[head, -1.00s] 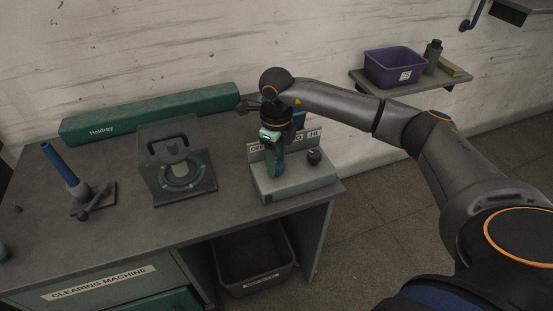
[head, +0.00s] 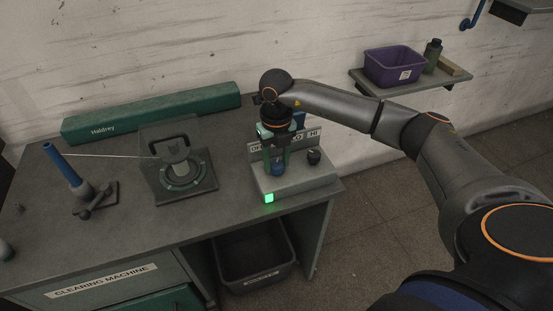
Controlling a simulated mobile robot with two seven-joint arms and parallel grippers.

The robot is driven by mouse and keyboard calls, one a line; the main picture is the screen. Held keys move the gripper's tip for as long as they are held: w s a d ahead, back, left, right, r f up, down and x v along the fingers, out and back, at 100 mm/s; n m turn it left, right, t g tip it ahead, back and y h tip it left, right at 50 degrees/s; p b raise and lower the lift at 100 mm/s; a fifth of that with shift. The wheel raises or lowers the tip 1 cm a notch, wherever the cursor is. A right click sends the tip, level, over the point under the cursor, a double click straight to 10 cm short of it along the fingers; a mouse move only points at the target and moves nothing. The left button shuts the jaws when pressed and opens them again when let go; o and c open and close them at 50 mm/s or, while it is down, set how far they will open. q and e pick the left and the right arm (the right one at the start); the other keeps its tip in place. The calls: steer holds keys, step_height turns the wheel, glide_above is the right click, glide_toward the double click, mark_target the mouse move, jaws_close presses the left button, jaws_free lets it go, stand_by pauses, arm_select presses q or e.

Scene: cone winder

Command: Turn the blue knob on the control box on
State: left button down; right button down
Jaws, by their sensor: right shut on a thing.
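The control box (head: 300,183) stands at the right end of the workbench, with a label plate along its back edge. The blue knob (head: 277,168) is on its left part, partly hidden by my right gripper (head: 277,170). That gripper points down from above and is shut on the blue knob. A small square lamp (head: 269,198) on the front of the box glows green. A black knob (head: 314,157) sits on the box's right part, clear of the gripper. My left gripper is not in view.
A green long box (head: 150,114) lies behind. A wall shelf holds a purple bin (head: 394,68).

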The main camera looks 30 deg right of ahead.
mark_target(277, 164)
stand_by(0.4)
steer(key=shift+c, duration=1.8)
jaws_free()
steer(key=shift+r, duration=0.1)
step_height(277, 164, up, 12)
steer(key=shift+r+b, duration=0.2)
steer(key=shift+b, duration=0.1)
